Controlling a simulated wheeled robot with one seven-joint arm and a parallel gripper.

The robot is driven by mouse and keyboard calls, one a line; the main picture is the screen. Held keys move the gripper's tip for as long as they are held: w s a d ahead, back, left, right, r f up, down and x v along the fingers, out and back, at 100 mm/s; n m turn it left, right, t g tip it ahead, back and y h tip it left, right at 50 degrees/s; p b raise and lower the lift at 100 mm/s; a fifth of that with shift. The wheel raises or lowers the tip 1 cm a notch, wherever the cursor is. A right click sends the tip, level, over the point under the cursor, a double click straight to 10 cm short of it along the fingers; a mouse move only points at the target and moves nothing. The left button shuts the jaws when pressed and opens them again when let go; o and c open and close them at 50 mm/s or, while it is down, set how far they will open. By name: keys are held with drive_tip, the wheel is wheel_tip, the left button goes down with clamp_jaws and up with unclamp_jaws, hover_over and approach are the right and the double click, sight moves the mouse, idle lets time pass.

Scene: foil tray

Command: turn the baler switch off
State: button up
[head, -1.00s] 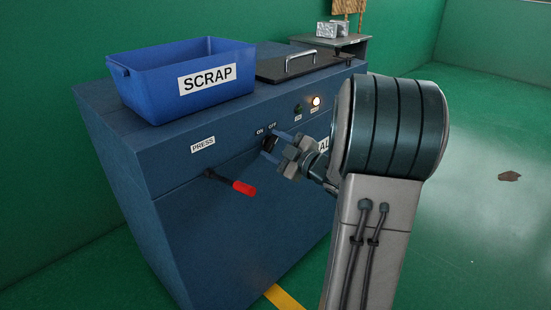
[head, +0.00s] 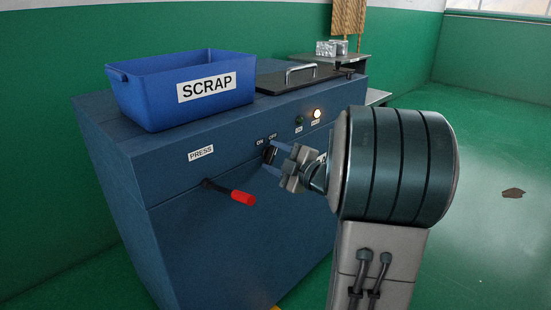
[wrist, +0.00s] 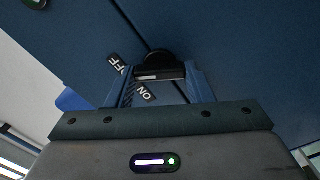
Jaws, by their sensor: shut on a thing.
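The baler switch is a black knob (head: 267,153) on the front of the blue baler (head: 230,240), below small ON and OFF labels (head: 266,139). My gripper (head: 272,157) reaches in from the right and is shut on the knob, one finger above and one below it in the head view. In the wrist view the dark knob (wrist: 157,60) sits between the fingertips of my gripper (wrist: 158,73). The OFF label (wrist: 116,63) and ON label (wrist: 145,94) show beside and below it. The knob's exact setting is hard to tell.
A blue SCRAP bin (head: 182,92) stands on the baler, beside a dark lid with a metal handle (head: 301,70). A red-gripped press lever (head: 243,198) sticks out left of my gripper. A bright lamp (head: 317,114) glows next to a dim green one (head: 299,120).

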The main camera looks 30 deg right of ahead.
drive_tip(key=o, duration=1)
drive_tip(key=p+v, duration=0.2)
drive_tip(key=v, duration=1.1)
drive_tip(key=shift+s+p, duration=0.3)
drive_tip(key=shift+s, duration=0.1)
drive_tip(key=shift+d, duration=0.1)
drive_tip(key=w+a+r+m+g+h+p, duration=0.1)
drive_tip(key=w+r+m+g+h+p, duration=0.1)
drive_tip(key=r+m+h+p, duration=0.45)
drive_tip(key=w+a+r+m+g+h+p, duration=0.1)
drive_tip(key=w+r+m+g+h+p, duration=0.2)
drive_tip(key=r+p, duration=0.55)
drive_tip(key=s+a+r+m+g+y+p, duration=0.1)
drive_tip(key=s+a+r+m+g+p, duration=0.2)
drive_tip(key=s+a+p, duration=0.4)
drive_tip(key=s+a+r+m+g+y+p, duration=0.2)
drive_tip(key=s+a+r+m+g+p, duration=0.2)
drive_tip(key=s+a+g+p, duration=0.2)
drive_tip(key=s+a+p, duration=0.2)
drive_tip(key=s+a, duration=0.2)
drive_tip(key=a, duration=0.1)
